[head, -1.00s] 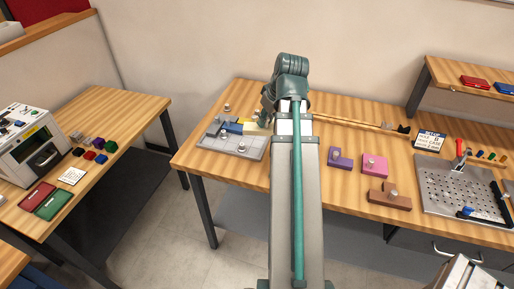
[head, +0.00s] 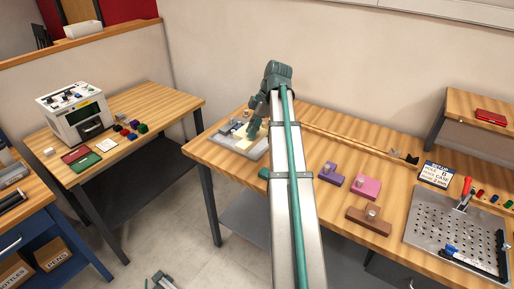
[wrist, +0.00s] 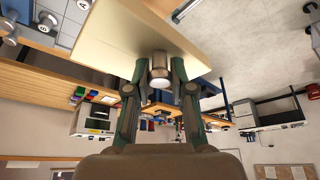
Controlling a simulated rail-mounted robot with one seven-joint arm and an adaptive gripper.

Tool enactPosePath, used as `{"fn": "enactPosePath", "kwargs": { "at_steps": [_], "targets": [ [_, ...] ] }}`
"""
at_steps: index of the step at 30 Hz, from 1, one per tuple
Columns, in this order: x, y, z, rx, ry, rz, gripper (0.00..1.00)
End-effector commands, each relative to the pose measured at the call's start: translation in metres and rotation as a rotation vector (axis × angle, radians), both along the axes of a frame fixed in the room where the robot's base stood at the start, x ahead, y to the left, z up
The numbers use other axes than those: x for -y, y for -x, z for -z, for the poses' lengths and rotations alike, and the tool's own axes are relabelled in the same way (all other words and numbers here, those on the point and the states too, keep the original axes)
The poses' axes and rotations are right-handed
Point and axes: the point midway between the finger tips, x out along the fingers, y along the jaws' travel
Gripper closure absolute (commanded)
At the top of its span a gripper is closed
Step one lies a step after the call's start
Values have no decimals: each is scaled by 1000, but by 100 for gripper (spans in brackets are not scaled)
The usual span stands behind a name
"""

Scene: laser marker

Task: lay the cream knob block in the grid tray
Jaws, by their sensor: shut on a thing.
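The cream knob block (wrist: 125,35) fills the upper middle of the wrist view, its broad face tilted. My gripper (wrist: 159,70) is shut on its metal knob (wrist: 160,75), one finger on each side. In the head view my gripper (head: 252,127) is at the left end of the bench, and the cream block (head: 248,133) shows below it, partly hidden by my arm. The grey grid tray (head: 247,152) lies under this area with grey blocks in it. Whether the block touches the tray I cannot tell. Part of the tray (wrist: 67,40) shows in the wrist view.
A purple block (head: 331,174), a pink block (head: 365,187) and a brown block (head: 368,221) stand right of my arm. A perforated metal plate (head: 455,228) lies further right. A side table with a white machine (head: 75,112) is at the left.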

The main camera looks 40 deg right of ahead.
Motion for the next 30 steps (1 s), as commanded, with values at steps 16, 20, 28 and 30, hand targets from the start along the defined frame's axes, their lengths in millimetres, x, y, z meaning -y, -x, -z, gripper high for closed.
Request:
{"fn": "enactPosePath", "kwargs": {
  "at_steps": [16,20,28,30],
  "targets": [
    [78,-62,43,-2,-2,-21,100],
    [91,-72,66,-2,-2,-22,100],
    [103,-81,89,-1,0,-22,100],
    [105,-83,91,-1,0,-22,100]
  ]
}}
